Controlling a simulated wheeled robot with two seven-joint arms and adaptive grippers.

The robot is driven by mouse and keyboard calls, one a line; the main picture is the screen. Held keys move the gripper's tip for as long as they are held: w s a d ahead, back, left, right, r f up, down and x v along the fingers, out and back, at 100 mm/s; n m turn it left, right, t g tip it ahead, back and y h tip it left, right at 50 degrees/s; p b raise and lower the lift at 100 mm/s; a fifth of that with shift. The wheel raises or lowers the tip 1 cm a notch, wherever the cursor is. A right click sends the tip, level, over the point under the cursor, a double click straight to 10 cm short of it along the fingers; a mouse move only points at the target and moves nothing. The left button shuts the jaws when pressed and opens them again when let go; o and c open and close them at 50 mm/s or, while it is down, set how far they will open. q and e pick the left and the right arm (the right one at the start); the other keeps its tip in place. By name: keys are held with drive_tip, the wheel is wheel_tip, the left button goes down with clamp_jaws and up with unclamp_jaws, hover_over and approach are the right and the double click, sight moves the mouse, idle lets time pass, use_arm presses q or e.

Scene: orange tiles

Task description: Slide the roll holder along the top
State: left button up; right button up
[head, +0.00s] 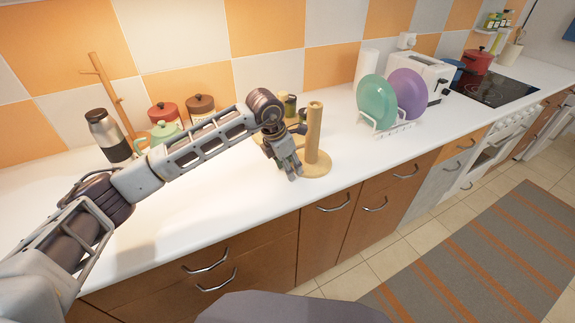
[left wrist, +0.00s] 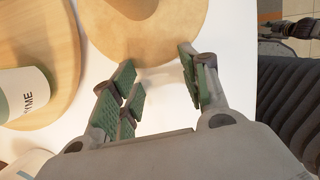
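The roll holder (head: 314,135) is a bare upright wooden post on a round wooden base, standing on the white counter top near its front edge. In the left wrist view its round base (left wrist: 175,30) fills the top middle. My left gripper (head: 292,172) is just left of the post, low over the near left side of the base. In the left wrist view my left gripper (left wrist: 158,75) has its green-padded fingers spread, with nothing between them. I cannot tell if a finger touches the base. My right gripper is not in the head view; a dark mechanical part at the wrist view's top right may be it.
A round wooden board (left wrist: 65,45) with a jar labelled "THYME" (left wrist: 22,95) lies close left of the holder. A plate rack (head: 394,130) with green and purple plates stands to the right. Bare counter (head: 345,150) lies between holder and rack.

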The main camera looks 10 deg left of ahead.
sight(339, 151)
use_arm(q)
drive_tip(key=shift+w+d+b, duration=0.3)
drive_tip(key=shift+w+d, duration=0.9)
drive_tip(key=shift+d, duration=0.25)
drive_tip(key=shift+w+d+b, duration=0.25)
drive_tip(key=shift+w+d, duration=0.95)
drive_tip(key=shift+d, duration=0.3)
drive_tip(key=shift+w+d+b, duration=0.3)
drive_tip(key=shift+w+d, duration=0.9)
drive_tip(key=shift+d, duration=0.25)
drive_tip(key=shift+w+d+b, duration=0.2)
drive_tip(key=shift+w+d, duration=1.2)
drive_tip(key=shift+d, duration=0.3)
drive_tip(key=shift+w+d+b, duration=0.2)
drive_tip(key=shift+w+d, duration=1.2)
drive_tip(key=shift+d, duration=0.3)
drive_tip(key=p+v, duration=0.4)
drive_tip(key=v, duration=0.4)
drive_tip(key=shift+w+r, duration=0.15)
drive_tip(key=shift+r, duration=0.05)
drive_tip(key=shift+d+f, duration=0.1)
drive_tip(key=shift+d, duration=0.05)
